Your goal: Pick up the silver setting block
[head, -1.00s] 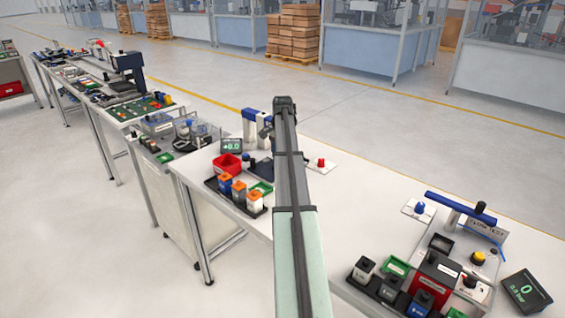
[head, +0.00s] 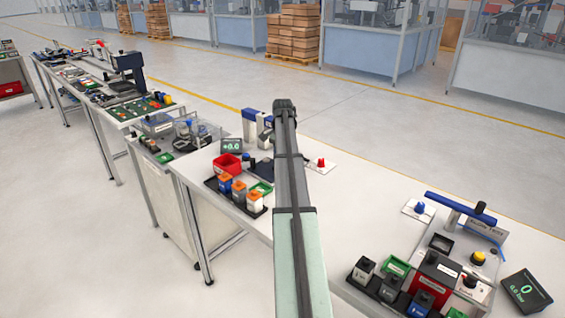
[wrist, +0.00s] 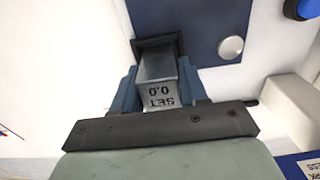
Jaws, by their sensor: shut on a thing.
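The silver setting block (wrist: 158,94) shows in the wrist view, a metallic block with upside-down lettering that reads SET 0.0. My gripper (wrist: 157,82) is shut on it, with a blue finger on each side of the block. A black square frame (wrist: 158,43) lies at the far end of the block; I cannot tell whether the block still touches it. In the head view my arm reaches over the table and hides the block and the fingers.
A dark blue plate (wrist: 190,30) with a round silver button (wrist: 231,47) lies close beside the block. In the head view a red bin (head: 227,165), a display reading +0.0 (head: 231,146) and a dark tray (head: 213,184) of orange-topped containers stand left of my arm.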

